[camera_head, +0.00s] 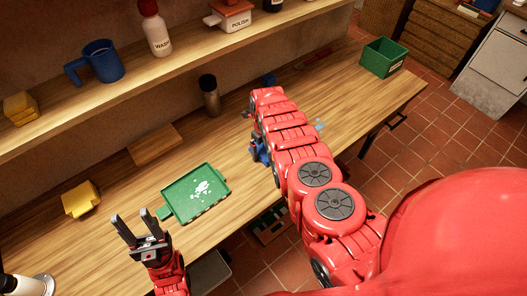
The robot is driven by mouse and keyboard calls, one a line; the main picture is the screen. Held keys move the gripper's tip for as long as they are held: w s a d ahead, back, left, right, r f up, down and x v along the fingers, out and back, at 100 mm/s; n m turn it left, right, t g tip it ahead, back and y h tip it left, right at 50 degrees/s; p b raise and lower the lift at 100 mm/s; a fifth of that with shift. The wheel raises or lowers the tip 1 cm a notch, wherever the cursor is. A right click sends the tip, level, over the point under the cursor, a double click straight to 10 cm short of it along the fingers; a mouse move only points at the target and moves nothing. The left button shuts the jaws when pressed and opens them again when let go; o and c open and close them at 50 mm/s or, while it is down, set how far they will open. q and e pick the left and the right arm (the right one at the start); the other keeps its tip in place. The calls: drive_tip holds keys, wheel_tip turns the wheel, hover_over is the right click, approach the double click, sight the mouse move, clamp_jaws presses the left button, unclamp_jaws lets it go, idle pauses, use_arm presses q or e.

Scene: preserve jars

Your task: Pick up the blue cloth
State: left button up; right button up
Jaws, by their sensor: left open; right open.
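A crumpled-looking blue patch (259,151), perhaps the blue cloth, shows at the left side of my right arm, mostly hidden behind it. A small blue thing (268,79) sits on the bench beyond the arm; I cannot tell whether it is cloth. My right arm reaches over the bench, and its gripper is hidden behind the arm's links. My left gripper (133,219) is open and empty, fingers pointing up the picture, near the bench's front edge, left of the green tray and well away from the blue patch.
On the wooden bench are a green tray (168,193) with white bits, a yellow block (81,200), a wooden board (155,145), a dark-topped flask (210,96) and a green bin (383,57). A shelf above holds a blue mug (98,62) and a WASH bottle (155,32).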

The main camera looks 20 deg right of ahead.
drive_tip(key=shift+f, duration=0.15)
drive_tip(key=c, duration=1.2)
drive_tip(key=shift+r, duration=0.2)
